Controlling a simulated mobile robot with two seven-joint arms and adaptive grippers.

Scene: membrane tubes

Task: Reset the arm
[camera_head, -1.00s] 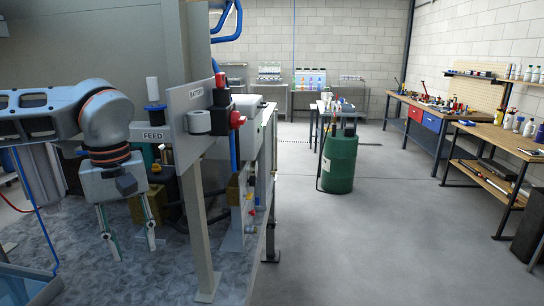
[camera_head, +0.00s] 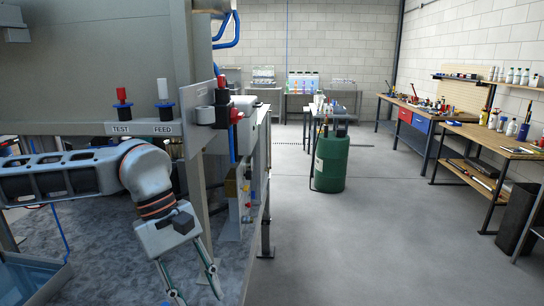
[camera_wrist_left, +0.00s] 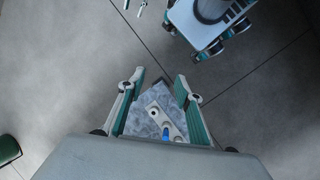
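My left gripper (camera_head: 197,294) hangs beside the front of the membrane rig, low in the head view, with its fingers apart and nothing between them. In the left wrist view the same gripper (camera_wrist_left: 160,82) is open and empty above a grey patterned surface (camera_wrist_left: 152,97) and the floor. Two thin fingertips (camera_wrist_left: 135,5) show apart at the top edge of that view and look like my right gripper. The right arm is not in the head view.
The rig carries a red-topped TEST valve (camera_head: 121,105) and a white-topped FEED valve (camera_head: 163,100) above my left arm. Its leg stands close to the gripper. A green drum (camera_head: 331,162) and workbenches (camera_head: 485,138) stand farther off. Open floor lies right of the rig.

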